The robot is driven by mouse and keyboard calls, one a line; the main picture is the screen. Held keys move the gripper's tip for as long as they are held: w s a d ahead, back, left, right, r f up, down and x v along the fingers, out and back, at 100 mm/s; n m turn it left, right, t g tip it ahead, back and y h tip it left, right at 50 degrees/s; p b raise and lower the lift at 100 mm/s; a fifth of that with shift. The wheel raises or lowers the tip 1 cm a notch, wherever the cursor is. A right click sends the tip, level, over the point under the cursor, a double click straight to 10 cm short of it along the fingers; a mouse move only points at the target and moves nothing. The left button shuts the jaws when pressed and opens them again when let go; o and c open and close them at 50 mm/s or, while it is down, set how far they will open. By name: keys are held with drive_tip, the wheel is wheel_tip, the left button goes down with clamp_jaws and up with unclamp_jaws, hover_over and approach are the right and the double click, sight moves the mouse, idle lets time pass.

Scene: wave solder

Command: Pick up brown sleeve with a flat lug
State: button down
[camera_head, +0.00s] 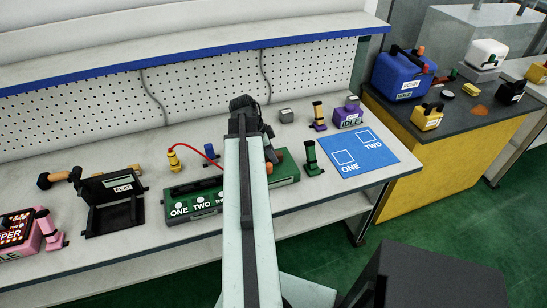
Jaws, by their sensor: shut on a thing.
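My gripper (268,140) is at the far end of my raised arm, over the back part of the green fixture. It points down, and its fingers are small and dark here. A small brown piece, which looks like the brown sleeve (271,155), shows at the fingertips. My gripper appears shut on it. Its flat lug cannot be made out.
On the bench (130,250) stand a black open case (112,203), a green post (311,158), a purple box (348,115) and a yellow post (319,116). A blue mat (380,163) is bare. A yellow cabinet (430,175) with a blue container (400,76) stands at right.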

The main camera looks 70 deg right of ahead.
wheel_tip(320, 180, up, 10)
drive_tip(key=p, duration=1)
